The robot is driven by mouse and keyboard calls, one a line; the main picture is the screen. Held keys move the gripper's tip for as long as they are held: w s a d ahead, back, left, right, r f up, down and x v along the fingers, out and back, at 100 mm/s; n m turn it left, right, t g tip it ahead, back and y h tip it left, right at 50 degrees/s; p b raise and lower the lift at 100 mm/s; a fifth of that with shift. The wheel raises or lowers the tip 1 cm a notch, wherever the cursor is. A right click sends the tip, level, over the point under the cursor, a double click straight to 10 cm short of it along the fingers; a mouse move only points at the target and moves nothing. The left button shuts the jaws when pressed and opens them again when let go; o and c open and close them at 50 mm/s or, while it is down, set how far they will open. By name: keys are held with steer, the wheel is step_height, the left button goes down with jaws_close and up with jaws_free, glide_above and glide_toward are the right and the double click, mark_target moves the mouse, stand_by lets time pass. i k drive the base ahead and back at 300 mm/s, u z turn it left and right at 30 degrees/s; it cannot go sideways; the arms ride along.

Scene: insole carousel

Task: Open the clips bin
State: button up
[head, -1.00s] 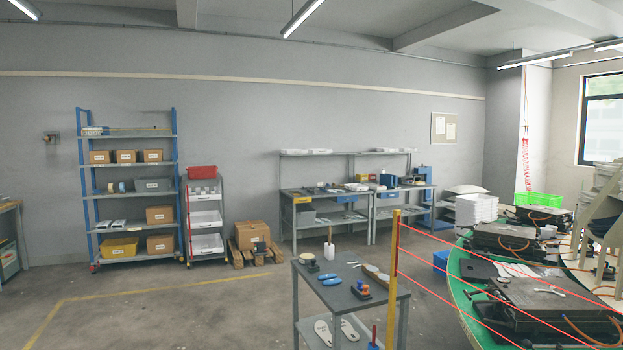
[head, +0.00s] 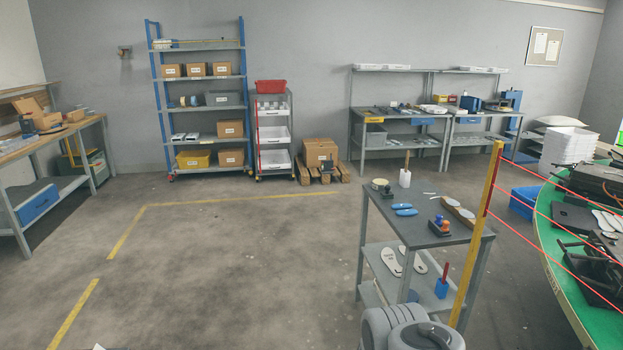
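No bin in the head view can be read as the clips bin; labels are too small. Candidates include a yellow bin (head: 193,159) on the low shelf of the blue rack, a grey box (head: 223,98) higher on that rack, and a red bin (head: 270,87) on top of the trolley. My gripper is not in view; grey rounded links of my arm show at the bottom.
A grey two-tier table (head: 415,232) with insoles and tools stands ahead right, beside a yellow post (head: 474,240) with red lines. The green carousel (head: 570,278) is at the right. The floor in the middle and left is clear, with yellow floor lines (head: 240,199).

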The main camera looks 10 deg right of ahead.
mark_target(443, 99)
steer(key=i, duration=6.5)
steer(key=z, duration=2.3)
steer(key=i, duration=8.6)
